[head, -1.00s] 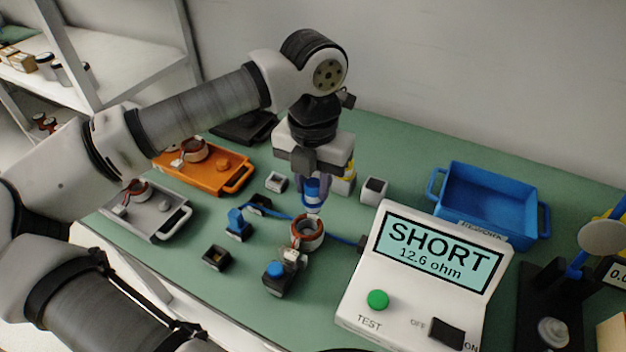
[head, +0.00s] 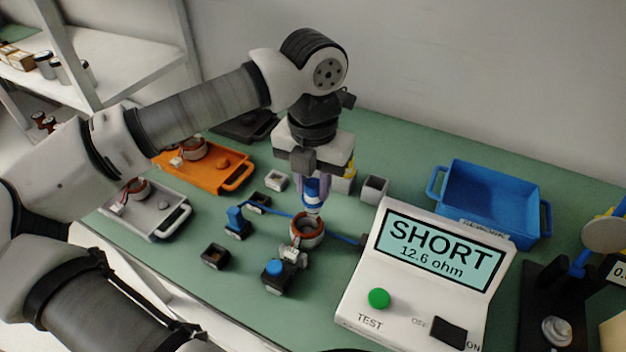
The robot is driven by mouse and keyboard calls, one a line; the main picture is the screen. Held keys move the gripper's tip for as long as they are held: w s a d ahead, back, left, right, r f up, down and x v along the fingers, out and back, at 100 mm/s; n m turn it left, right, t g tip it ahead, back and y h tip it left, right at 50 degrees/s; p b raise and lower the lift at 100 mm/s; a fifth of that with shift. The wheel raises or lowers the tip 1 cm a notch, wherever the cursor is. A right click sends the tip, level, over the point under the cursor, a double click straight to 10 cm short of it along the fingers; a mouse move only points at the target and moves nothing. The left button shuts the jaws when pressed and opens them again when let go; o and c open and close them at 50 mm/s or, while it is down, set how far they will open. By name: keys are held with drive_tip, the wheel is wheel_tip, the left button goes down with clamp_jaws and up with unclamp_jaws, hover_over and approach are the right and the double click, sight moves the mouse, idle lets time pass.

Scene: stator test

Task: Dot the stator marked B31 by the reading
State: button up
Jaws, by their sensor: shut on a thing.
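A stator (head: 307,236), a copper-brown ring with a white tag (head: 291,254) in front, sits on the green bench between two blue-topped black blocks. The tag's marking is too small to read. My gripper (head: 314,186) is shut on a blue and white marker pen (head: 313,196), held upright with its tip down at the stator's far rim. I cannot tell whether the tip touches. The white tester (head: 412,290) to the right shows "SHORT 12.6 ohm" on its screen (head: 440,248). Two more stators lie in the orange tray (head: 228,176) and the grey tray (head: 165,226).
An empty blue bin (head: 490,200) stands at the back right. Small open boxes (head: 215,256) are scattered around the stator. A blue cable runs to the tester. A black stand (head: 550,300) is at the right edge. A shelf (head: 120,70) stands at the left.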

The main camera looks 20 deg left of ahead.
drive_tip(key=shift+r+p, duration=1.55)
drive_tip(key=shift+r, duration=1.4)
